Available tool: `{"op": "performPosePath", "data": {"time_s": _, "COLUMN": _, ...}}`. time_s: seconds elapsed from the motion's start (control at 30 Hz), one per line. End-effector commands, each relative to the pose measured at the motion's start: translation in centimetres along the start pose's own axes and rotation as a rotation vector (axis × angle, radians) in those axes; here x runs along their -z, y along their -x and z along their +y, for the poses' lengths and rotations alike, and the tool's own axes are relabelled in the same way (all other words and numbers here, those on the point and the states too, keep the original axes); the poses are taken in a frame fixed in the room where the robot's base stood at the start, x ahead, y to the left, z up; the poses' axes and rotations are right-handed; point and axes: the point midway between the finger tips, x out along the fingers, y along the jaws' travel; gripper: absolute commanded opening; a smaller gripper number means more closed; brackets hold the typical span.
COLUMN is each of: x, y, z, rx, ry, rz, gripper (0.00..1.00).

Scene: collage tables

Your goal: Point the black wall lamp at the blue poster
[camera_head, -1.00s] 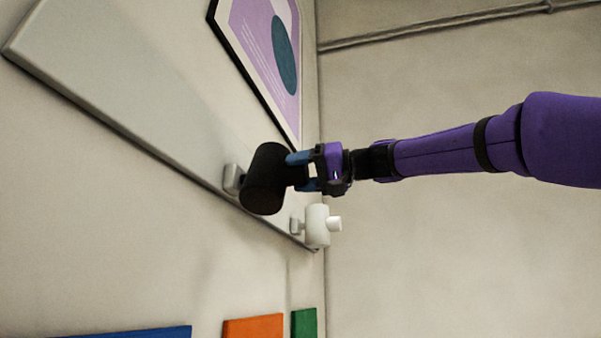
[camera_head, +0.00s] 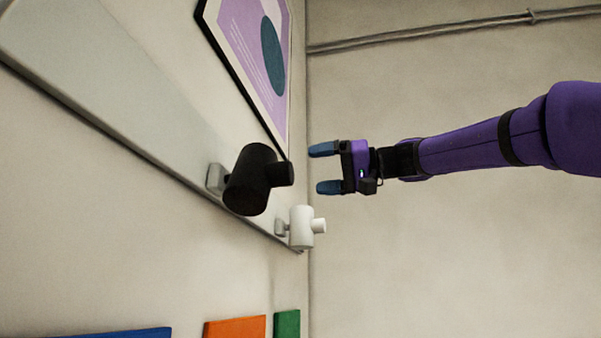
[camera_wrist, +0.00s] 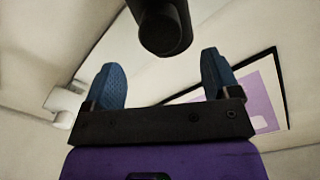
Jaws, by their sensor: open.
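The black wall lamp (camera_head: 248,180) is a cylinder with a short knob (camera_head: 281,174) on its right side, mounted on a grey board on the left wall. In the wrist view the lamp's knob (camera_wrist: 165,30) is ahead of the fingers, between them and apart from them. My gripper (camera_head: 325,169) is open and empty, to the right of the lamp with a gap between. Its blue fingers also show in the wrist view (camera_wrist: 163,82). The blue poster (camera_head: 125,333) is low on the wall, only its top edge in view at the bottom left.
A white wall lamp (camera_head: 301,227) is below and right of the black one. An orange poster (camera_head: 236,328) and a green poster (camera_head: 287,324) are low on the wall. A framed purple picture (camera_head: 250,45) hangs above. The right side near the arm is clear.

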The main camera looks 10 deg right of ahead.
Motion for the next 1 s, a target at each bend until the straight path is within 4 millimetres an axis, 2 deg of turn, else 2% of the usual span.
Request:
{"op": "performPosePath", "data": {"time_s": 0.1, "x": 0.0, "y": 1.6, "z": 0.1, "rx": -0.001, "ry": -0.001, "rz": 0.0, "gripper": 0.82}}
{"op": "performPosePath", "data": {"time_s": 0.3, "x": 0.0, "y": 2.8, "z": 0.0, "rx": 0.0, "ry": -0.001, "rz": 0.0, "gripper": 0.82}}
{"op": "performPosePath", "data": {"time_s": 0.87, "x": 0.0, "y": 2.9, "z": 0.0, "rx": 0.0, "ry": -0.001, "rz": -0.001, "gripper": 0.82}}
{"op": "performPosePath", "data": {"time_s": 1.0, "x": -1.3, "y": 3.2, "z": 0.6, "rx": -0.042, "ry": -0.021, "rz": -0.02, "gripper": 0.82}}
